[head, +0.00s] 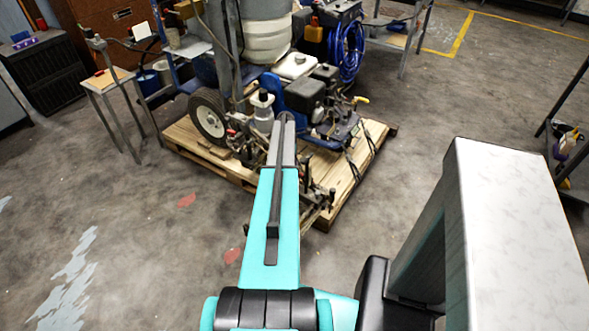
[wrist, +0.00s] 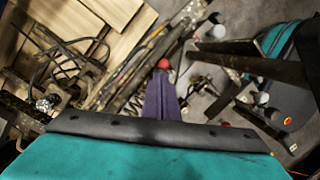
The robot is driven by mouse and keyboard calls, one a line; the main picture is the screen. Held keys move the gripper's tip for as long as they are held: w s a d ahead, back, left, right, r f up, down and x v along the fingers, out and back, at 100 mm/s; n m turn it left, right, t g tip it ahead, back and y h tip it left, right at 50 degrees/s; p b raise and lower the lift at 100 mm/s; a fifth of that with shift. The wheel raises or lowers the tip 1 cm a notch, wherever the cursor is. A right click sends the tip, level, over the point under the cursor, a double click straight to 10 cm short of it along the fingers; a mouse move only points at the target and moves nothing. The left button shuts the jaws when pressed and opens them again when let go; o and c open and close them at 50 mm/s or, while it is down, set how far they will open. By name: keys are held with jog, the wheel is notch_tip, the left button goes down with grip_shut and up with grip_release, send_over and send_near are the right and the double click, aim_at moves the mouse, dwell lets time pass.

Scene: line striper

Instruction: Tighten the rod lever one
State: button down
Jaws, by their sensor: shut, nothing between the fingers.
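The line striper (head: 303,92) stands on a wooden pallet in the head view, beyond my arm. Metal rods and dark levers (head: 318,193) stick out at its near side, partly hidden by my arm. In the wrist view my gripper (wrist: 163,88) is shut and empty, its purple fingers pointing up the picture. A small red knob (wrist: 163,64) shows right at the fingertips; I cannot tell whether they touch it. Which part is rod lever one is not clear. My gripper is hidden behind my arm in the head view.
The pallet's planks (head: 362,170) extend to the right of my arm. Cables (wrist: 75,60) and metal bars crowd the left of the wrist view. A small wooden table (head: 107,80) stands at the left of the head view. The concrete floor (head: 130,225) in front is clear.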

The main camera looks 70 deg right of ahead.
jog(key=shift+r, duration=0.15)
jog(key=shift+r+p, duration=0.4)
jog(key=shift+r, duration=0.3)
jog(key=shift+w, duration=0.1)
dwell(0.4)
jog(key=w+d+r+b, duration=0.3)
jog(key=d+r+b, duration=0.1)
jog(key=d+r, duration=0.3)
jog(key=shift+r+b, duration=0.4)
jog(key=shift+r, duration=0.4)
dwell(0.6)
